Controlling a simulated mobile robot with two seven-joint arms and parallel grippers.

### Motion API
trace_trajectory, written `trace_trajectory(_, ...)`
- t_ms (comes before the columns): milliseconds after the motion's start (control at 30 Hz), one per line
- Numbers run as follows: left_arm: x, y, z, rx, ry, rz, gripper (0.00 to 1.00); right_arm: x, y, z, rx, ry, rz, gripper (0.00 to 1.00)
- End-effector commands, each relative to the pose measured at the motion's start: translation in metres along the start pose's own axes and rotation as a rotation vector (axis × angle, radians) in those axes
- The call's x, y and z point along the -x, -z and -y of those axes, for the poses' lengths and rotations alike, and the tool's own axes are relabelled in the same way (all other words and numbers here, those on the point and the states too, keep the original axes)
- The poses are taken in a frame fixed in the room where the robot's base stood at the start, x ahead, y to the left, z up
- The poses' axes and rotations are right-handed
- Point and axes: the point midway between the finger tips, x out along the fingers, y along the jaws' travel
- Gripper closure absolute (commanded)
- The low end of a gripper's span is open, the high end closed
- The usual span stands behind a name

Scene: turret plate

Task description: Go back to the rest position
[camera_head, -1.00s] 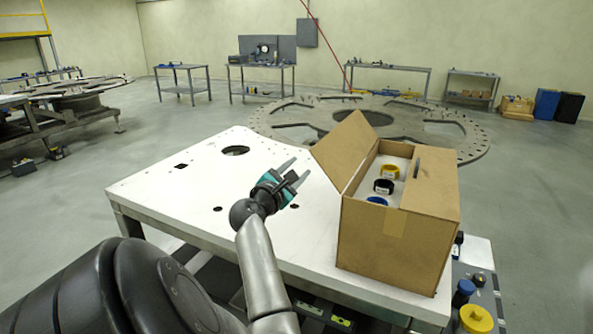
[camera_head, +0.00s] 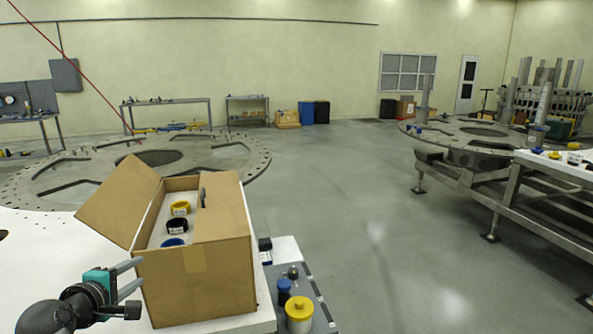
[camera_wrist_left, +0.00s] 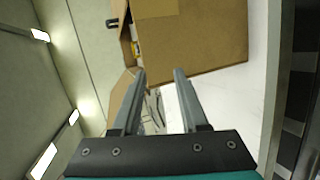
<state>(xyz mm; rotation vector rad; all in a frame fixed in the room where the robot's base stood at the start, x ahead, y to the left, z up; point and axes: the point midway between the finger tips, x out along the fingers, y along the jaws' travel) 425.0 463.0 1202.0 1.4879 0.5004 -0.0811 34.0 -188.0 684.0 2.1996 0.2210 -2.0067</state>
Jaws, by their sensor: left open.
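My left gripper (camera_head: 132,282) is open at the lower left of the head view, beside the left face of the cardboard box. Nothing shows between its fingers. In the left wrist view its two fingers (camera_wrist_left: 160,85) stand apart, with the cardboard box (camera_wrist_left: 205,40) beyond them. I cannot tell whether a finger touches the box. In the head view the open cardboard box (camera_head: 205,280) stands on the white table with its flap out to the left. My right gripper is out of view.
The box holds yellow (camera_head: 181,208), black (camera_head: 177,226) and blue (camera_head: 173,243) rings. A grey side shelf (camera_head: 310,310) beside the white table (camera_head: 40,270) carries a yellow-topped cylinder (camera_head: 299,314). A large perforated ring plate (camera_head: 240,165) lies behind. The floor to the right is clear up to a metal workbench (camera_head: 510,190).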

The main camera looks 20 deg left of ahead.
Motion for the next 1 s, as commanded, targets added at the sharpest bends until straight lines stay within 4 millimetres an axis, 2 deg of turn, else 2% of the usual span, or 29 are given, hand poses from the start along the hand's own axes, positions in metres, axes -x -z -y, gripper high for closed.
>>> trace_trajectory(33, 0.003, -0.024, 0.021, -0.154, 0.074, 0.037, 0.56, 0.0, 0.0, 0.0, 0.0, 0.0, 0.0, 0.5)
trace_trajectory(167, 0.018, -0.08, 0.073, -0.547, 0.235, 0.156, 0.56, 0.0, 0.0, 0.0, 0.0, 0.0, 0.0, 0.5)
trace_trajectory(267, 0.041, -0.118, 0.115, -0.831, 0.334, 0.273, 0.56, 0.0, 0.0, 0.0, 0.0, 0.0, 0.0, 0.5)
trace_trajectory(400, 0.085, -0.164, 0.17, -1.187, 0.432, 0.461, 0.56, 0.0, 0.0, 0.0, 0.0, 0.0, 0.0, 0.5)
trace_trajectory(600, 0.146, -0.204, 0.221, -1.532, 0.483, 0.7, 0.56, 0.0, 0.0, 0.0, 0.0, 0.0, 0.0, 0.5)
trace_trajectory(867, 0.218, -0.234, 0.257, -1.815, 0.475, 0.964, 0.56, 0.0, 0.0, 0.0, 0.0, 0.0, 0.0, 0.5)
trace_trajectory(900, 0.205, -0.233, 0.27, -1.808, 0.483, 0.954, 0.56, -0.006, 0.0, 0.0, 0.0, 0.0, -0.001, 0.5)
trace_trajectory(1000, 0.191, -0.234, 0.294, -1.803, 0.491, 0.959, 0.56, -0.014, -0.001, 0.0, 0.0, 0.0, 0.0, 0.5)
